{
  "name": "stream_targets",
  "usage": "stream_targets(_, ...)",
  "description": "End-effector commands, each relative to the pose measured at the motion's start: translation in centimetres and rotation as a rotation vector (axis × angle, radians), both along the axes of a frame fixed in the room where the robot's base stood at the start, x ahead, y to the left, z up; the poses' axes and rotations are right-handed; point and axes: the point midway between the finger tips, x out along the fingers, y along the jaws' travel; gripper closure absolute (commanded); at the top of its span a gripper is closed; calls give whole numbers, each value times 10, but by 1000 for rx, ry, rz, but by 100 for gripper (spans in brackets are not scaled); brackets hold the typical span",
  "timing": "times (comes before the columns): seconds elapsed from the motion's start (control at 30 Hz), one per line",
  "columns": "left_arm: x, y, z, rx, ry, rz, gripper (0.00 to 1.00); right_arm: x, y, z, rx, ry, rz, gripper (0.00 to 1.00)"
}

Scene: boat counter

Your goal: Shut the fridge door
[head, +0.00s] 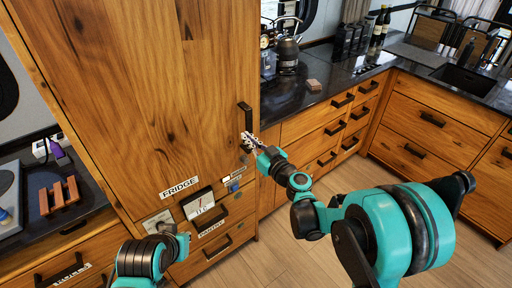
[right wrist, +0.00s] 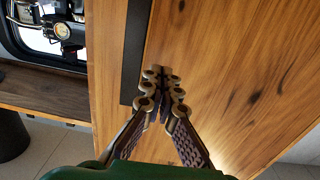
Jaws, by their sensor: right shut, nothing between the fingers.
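The fridge door (head: 165,90) is a tall wooden panel with a "FRIDGE" label near its bottom edge. It looks about flush with the drawers below; I cannot tell whether a small gap is left. Its black vertical handle (head: 246,116) is near the right edge and also shows in the right wrist view (right wrist: 136,50). My right gripper (head: 247,138) is shut and empty, its tips at the door front beside the handle's lower end. In the right wrist view the closed fingers (right wrist: 163,78) point at the wood; contact is unclear.
Labelled drawers (head: 215,245) are below the door. A dark counter (head: 325,95) with a kettle (head: 287,52) and bottles runs along the right, above wooden drawers. Another counter with a wooden block is at the left. The wooden floor (head: 290,262) is clear.

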Motion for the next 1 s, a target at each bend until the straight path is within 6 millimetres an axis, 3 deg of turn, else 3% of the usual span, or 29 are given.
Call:
stream_targets(0.3,0,0,-15,-1,-1,-1,100,46,32,-2,0,0,1,100)
stream_targets(0.5,0,0,-17,-1,-1,-1,100,57,38,0,0,0,-1,100)
stream_targets(0.87,0,0,-17,-1,-1,-1,100,58,39,0,0,0,1,100)
stream_targets(1.0,0,0,-17,-1,-1,-1,100,71,46,0,0,0,31,100)
